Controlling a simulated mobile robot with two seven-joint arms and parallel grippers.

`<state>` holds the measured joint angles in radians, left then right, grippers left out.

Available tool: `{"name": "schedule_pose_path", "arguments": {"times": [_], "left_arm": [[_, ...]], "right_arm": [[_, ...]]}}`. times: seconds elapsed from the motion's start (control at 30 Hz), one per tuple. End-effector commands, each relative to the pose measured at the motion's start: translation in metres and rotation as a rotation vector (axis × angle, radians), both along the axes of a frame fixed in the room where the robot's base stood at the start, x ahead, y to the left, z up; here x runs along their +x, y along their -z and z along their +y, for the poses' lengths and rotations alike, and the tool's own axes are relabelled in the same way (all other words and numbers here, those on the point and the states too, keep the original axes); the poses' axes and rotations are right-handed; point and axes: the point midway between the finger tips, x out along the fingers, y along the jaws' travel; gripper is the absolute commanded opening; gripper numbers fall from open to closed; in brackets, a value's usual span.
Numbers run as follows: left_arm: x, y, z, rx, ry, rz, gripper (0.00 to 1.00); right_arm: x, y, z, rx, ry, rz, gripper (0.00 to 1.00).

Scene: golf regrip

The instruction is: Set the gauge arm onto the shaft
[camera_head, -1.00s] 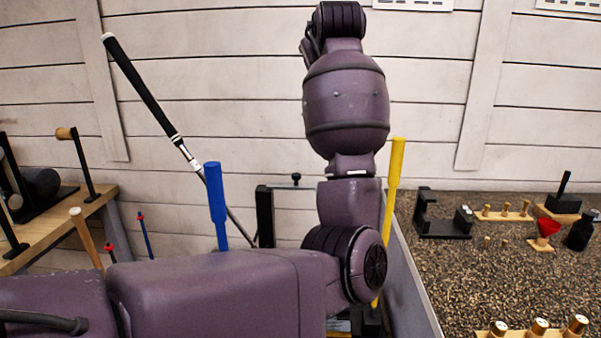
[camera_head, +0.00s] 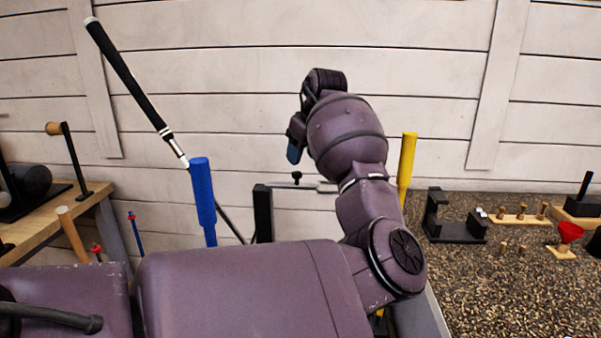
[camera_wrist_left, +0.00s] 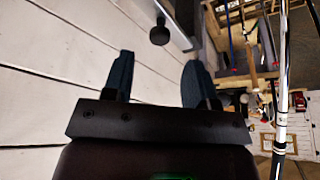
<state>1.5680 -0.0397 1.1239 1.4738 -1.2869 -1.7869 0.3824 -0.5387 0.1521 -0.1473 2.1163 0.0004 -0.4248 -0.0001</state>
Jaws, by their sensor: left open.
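The golf club leans to the left in the head view, with a black grip (camera_head: 122,70) at the top and a thin shaft (camera_head: 230,222) running down behind the blue handle. Its shaft also crosses the right side of the left wrist view (camera_wrist_left: 282,95). What looks like the gauge arm (camera_head: 315,187) is a pale bar with a black knob, beside a black upright post (camera_head: 263,212). The knob shows in the left wrist view (camera_wrist_left: 160,34), just beyond the fingertips. My left gripper (camera_head: 294,152) is open and empty, above the bar. Both blue fingers show apart in the wrist view (camera_wrist_left: 158,75).
A blue handle (camera_head: 202,195) and a yellow handle (camera_head: 407,160) stand upright on either side of the bar. A speckled bench (camera_head: 490,285) at right holds a black cradle (camera_head: 455,220) and a red funnel (camera_head: 569,234). A wooden bench (camera_head: 75,215) is at left.

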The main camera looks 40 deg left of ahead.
Motion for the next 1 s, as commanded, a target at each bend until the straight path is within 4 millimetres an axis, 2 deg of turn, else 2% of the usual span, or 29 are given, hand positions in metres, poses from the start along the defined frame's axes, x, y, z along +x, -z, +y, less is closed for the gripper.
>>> {"name": "schedule_pose_path", "arguments": {"times": [0.03,0.1,0.3,0.77,1.0], "left_arm": [[0.002,0.014,0.004,0.000,-0.001,0.005,0.52],[0.003,0.024,0.008,0.000,0.000,0.005,0.52],[0.005,0.044,0.017,0.000,0.001,0.002,0.52],[0.005,0.050,0.021,0.001,0.001,-0.003,0.52],[0.005,0.051,0.021,0.001,0.001,-0.003,0.17]], "right_arm": [[-0.001,0.005,0.000,-0.001,-0.001,0.007,0.43],[-0.001,0.007,0.000,-0.002,-0.001,0.009,0.43],[-0.001,0.011,0.000,-0.002,-0.003,0.013,0.43],[0.000,0.011,-0.001,-0.003,-0.004,0.012,0.43],[0.000,0.011,-0.001,-0.004,-0.004,0.012,0.43]]}}
